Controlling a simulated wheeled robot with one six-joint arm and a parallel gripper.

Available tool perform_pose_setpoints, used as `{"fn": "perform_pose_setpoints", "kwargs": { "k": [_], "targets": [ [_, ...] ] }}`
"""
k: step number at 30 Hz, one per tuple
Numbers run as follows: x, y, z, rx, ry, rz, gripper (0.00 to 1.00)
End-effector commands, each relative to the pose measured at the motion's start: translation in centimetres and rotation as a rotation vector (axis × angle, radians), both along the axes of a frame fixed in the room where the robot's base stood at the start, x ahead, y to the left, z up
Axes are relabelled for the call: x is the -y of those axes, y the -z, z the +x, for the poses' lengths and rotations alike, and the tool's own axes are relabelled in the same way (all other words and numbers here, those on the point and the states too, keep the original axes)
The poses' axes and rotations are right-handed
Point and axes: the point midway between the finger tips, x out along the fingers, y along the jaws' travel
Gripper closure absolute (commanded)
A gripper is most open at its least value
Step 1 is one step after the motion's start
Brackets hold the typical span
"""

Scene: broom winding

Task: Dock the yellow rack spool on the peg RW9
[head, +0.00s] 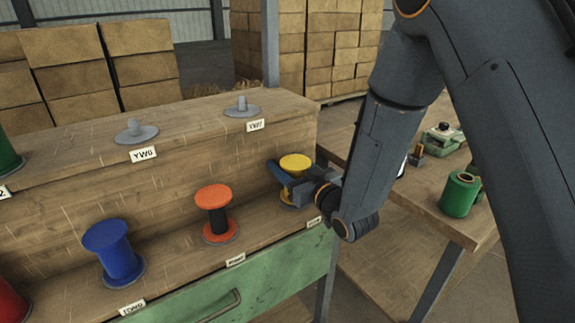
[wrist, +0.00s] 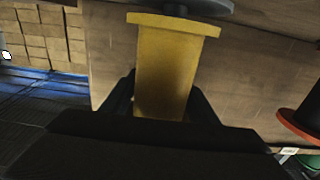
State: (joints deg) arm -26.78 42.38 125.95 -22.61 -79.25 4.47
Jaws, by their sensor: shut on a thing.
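The yellow spool (head: 296,162) is at the right end of the lower shelf, upright in the head view. My gripper (head: 290,184) reaches it from the right and is shut around its core. In the wrist view the yellow spool (wrist: 165,75) stands between my two dark fingers, with one flange near a grey disc (wrist: 205,5). I cannot tell whether that flange touches the disc. The peg's shaft is hidden. The small label (head: 314,222) in front of the spool is not legible.
An orange-red spool (head: 213,196) stands to the left, with a blue spool (head: 112,252) beyond it. Bare pegs YW6 (head: 135,131) and YW7 (head: 241,108) are on the upper ledge. A green spool (head: 459,195) stands on the right-hand table.

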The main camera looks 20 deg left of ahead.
Motion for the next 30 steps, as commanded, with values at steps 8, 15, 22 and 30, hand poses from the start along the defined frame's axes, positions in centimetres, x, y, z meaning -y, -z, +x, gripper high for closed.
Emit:
{"fn": "perform_pose_setpoints", "kwargs": {
  "k": [8, 15, 22, 30],
  "targets": [
    [-0.01, -0.01, 0.01, 0.0, 0.0, 0.0, 0.7],
    [-0.01, -0.01, -0.02, 0.0, 0.0, 0.0, 0.7],
    [-0.01, 0.07, -0.02, 0.0, 0.0, 0.0, 0.7],
    [-0.02, 0.54, -0.01, 0.0, 0.0, 0.0, 0.7]
  ]
}}
